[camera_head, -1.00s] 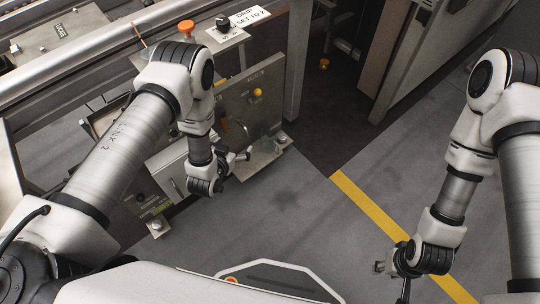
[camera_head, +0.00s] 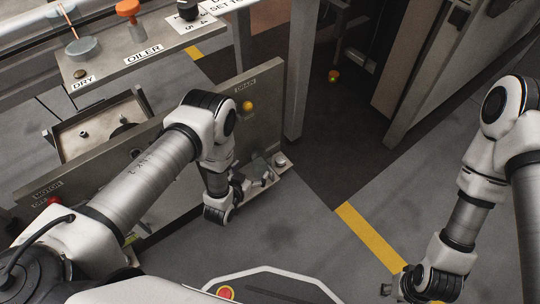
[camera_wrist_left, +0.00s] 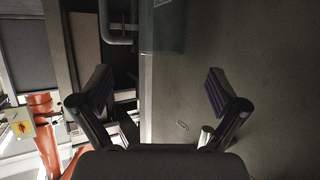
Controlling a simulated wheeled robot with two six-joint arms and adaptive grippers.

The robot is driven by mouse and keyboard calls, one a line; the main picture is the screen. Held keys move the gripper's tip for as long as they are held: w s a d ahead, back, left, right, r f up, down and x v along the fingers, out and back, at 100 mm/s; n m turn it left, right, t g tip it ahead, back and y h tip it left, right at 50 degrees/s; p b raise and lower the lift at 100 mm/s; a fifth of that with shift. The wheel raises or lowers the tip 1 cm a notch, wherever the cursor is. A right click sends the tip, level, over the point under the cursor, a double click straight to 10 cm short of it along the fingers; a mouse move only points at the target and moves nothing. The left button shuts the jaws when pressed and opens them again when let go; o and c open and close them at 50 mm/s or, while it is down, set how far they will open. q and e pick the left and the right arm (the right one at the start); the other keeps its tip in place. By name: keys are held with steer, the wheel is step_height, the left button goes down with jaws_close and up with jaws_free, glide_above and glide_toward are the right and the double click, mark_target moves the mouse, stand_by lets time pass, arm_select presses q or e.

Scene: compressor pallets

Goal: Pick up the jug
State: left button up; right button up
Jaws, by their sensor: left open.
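I cannot make out a jug for certain in either view. My left gripper (camera_head: 246,184) is low beside the upright metal panel (camera_head: 265,110) marked DRAIN, close to a small plate with metal fittings (camera_head: 268,172) at its foot. In the left wrist view the left gripper (camera_wrist_left: 158,92) has its two dark fingers spread wide, with nothing held between them. A plain grey surface fills the right of that view. My right gripper (camera_head: 386,284) is low at the right of the head view, mostly hidden by its own wrist, so its jaws cannot be judged.
A metal shelf (camera_head: 110,68) labelled DRY and OILER carries a grey disc (camera_head: 82,48), an orange-topped part (camera_head: 128,10) and a black knob (camera_head: 188,10). A yellow floor stripe (camera_head: 370,238) crosses open grey floor. Orange parts (camera_wrist_left: 42,125) show in the wrist view.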

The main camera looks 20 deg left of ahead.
mark_target(265, 151)
arm_select(q)
steer(key=b+x, duration=0.2)
steer(key=x, duration=0.2)
steer(key=b+x, duration=0.2)
steer(key=x, duration=0.1)
steer(key=shift+w+d+r, duration=0.1)
steer(key=shift+w+d, duration=0.15)
steer(key=shift+w, duration=0.25)
steer(key=shift+r, duration=0.1)
steer(key=shift+c, duration=0.7)
steer(key=c, duration=1.5)
